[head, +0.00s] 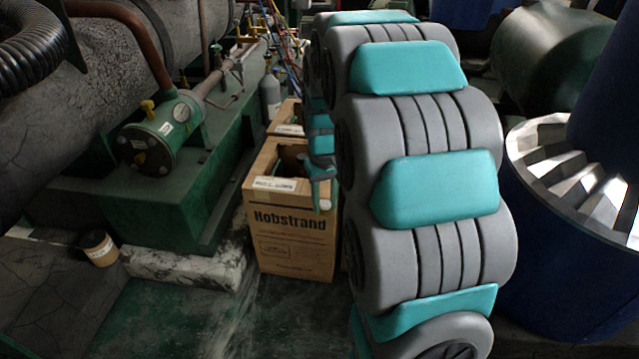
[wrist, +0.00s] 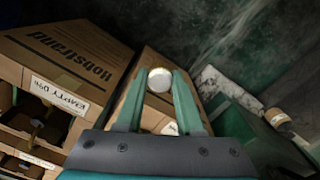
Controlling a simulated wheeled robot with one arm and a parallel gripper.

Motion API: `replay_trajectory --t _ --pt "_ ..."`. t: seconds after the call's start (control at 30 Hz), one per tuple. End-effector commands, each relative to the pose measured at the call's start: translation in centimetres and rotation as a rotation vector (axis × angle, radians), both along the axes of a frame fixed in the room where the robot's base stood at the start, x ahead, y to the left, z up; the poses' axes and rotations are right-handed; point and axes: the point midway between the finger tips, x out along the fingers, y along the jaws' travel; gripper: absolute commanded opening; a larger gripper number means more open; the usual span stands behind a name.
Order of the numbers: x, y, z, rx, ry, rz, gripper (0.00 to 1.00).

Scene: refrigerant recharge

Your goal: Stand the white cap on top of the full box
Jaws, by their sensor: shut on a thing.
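My gripper (wrist: 158,84) is shut on the white cap (wrist: 160,79), a small round white piece between its two teal fingertips. In the head view my gripper (head: 320,190) points down by the upper right of a brown Hobstrand box (head: 290,235). In the wrist view that box (wrist: 150,58) lies beyond the fingers, its pale label (wrist: 170,128) partly hidden and unreadable here. The gap between cap and box cannot be judged.
Another carton (head: 287,118) stands behind the front box, with a grey cylinder (head: 270,97) near it. A green machine base (head: 150,200) on a pale plinth (head: 185,265) is close on the left. A brown cup-like container (head: 98,247) is on the floor. The front floor is clear.

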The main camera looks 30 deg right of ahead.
Motion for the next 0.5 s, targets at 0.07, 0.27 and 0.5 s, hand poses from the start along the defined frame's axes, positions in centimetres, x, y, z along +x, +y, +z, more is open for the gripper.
replay_trajectory --t 0.07,0.27,0.5 --pt "1.7 -0.6 -0.2 0.000 -0.001 0.000 0.00" --pt "5.2 -2.0 -0.6 -0.001 -0.002 0.000 0.00" --pt "9.2 -3.6 -0.9 -0.002 -0.004 0.000 0.00"
